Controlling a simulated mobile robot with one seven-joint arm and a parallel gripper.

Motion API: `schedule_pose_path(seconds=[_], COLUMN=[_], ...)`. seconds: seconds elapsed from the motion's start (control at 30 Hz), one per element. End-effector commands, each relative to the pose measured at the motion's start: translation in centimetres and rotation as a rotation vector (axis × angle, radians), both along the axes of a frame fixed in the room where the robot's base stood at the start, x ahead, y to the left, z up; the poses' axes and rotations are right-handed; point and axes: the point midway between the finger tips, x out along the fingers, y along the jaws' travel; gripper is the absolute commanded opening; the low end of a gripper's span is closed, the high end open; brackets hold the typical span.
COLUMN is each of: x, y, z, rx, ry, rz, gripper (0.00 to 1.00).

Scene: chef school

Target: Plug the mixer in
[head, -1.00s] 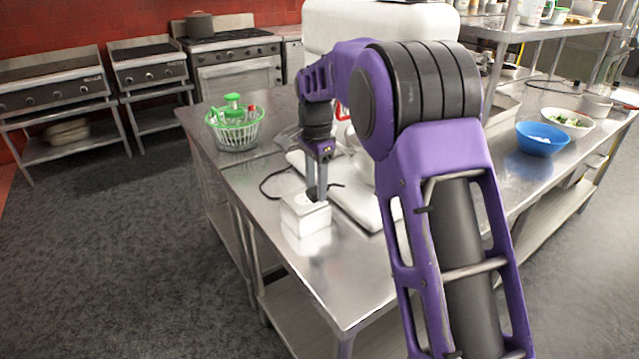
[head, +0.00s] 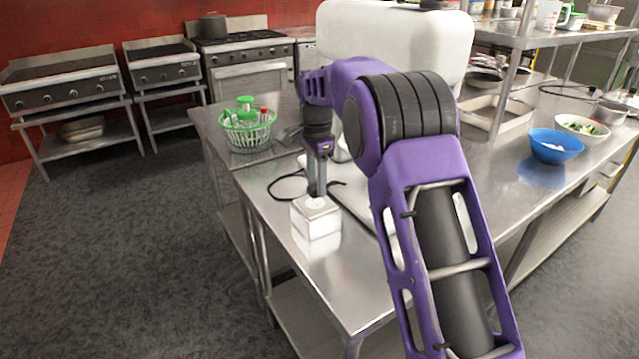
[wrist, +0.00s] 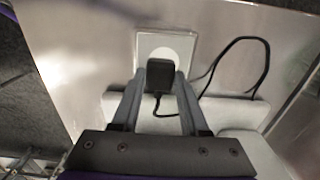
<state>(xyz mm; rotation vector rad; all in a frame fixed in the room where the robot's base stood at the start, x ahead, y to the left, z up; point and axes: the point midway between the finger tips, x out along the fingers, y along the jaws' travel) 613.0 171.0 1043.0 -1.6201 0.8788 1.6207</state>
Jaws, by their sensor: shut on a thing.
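The white mixer (head: 398,40) stands on the steel counter, partly hidden behind my arm. A white socket box (head: 316,225) sits on the counter in front of it. My gripper (head: 317,190) points down at the top of this box. In the wrist view, my gripper (wrist: 161,73) is shut on a black plug (wrist: 160,73). The plug is in front of the round face of the socket box (wrist: 148,41). Whether its prongs are in the socket is hidden. A black cord (wrist: 240,40) loops from the plug to the right.
A green and white salad spinner (head: 247,127) stands at the counter's left. A blue bowl (head: 555,146) and a white bowl of greens (head: 582,127) stand at the right. The steel counter (head: 345,290) is bare near its front corner.

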Motion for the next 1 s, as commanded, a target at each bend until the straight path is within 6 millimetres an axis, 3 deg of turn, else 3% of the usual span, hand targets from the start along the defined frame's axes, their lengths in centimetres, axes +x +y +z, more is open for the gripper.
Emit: schedule_pose_path(seconds=[0.57,1.0], x=[0.4,0.4], y=[0.4,0.4], z=[-0.1,-1.6], rx=[0.001,0.000], ry=[-0.001,0.000], rz=[0.000,0.000], gripper=[0.04,0.04])
